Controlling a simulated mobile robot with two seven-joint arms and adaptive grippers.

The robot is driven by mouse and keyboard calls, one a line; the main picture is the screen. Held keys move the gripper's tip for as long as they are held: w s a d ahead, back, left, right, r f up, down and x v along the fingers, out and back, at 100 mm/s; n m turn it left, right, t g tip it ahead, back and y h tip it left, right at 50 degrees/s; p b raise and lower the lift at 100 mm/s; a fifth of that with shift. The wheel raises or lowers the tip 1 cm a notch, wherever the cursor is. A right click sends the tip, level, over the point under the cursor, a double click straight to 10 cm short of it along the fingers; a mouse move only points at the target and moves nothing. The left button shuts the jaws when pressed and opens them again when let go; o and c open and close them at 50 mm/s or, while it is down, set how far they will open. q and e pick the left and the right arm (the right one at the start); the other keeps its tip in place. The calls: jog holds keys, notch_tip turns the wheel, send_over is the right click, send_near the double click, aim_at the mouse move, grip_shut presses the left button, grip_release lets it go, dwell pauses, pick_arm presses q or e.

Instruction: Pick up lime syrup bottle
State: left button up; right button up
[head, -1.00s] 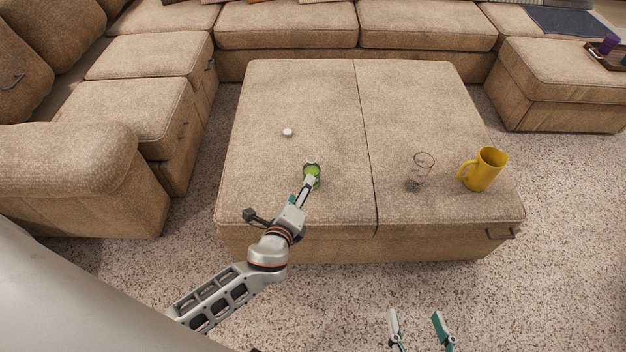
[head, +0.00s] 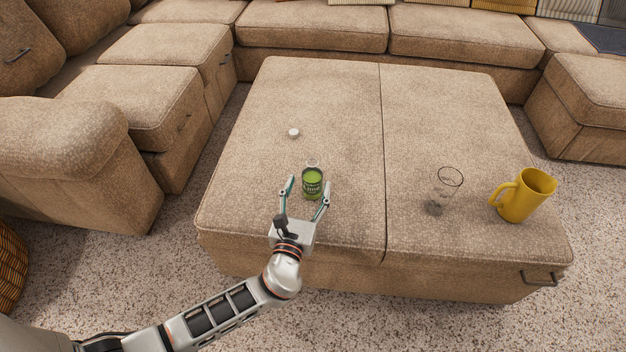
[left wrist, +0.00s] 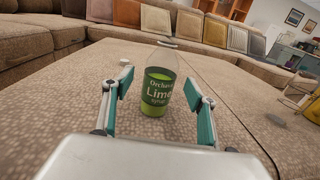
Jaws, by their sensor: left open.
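The lime syrup bottle (head: 312,184) stands upright on the tan ottoman (head: 250,215), with a green label and a clear top. In the left wrist view the bottle (left wrist: 158,90) shows its label, which reads "Lime Syrup". My left gripper (head: 307,188) is open, its fingers pointing toward the bottle from the near side. In the left wrist view the two teal-padded fingers (left wrist: 160,95) spread to the left and right, with the bottle between or just beyond their tips. I see no contact. My right gripper is out of view.
A small white cap (head: 294,133) lies behind the bottle to the left. Sofa sections (head: 310,30) border the back and left. The ottoman around the bottle is clear.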

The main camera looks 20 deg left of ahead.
aim_at(310, 183)
pick_arm(q)
jog(key=w, duration=0.2)
jog(key=w+b, duration=0.1)
jog(key=shift+w+a+f, duration=0.25)
jog(key=shift+w+a+r, duration=0.1)
jog(key=shift+w+r, duration=0.1)
jog(key=shift+w, duration=0.35)
jog(key=c, duration=1.4)
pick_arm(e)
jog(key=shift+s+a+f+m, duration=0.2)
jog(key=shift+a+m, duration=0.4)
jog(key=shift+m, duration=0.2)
pick_arm(q)
jog(key=shift+r, duration=0.15)
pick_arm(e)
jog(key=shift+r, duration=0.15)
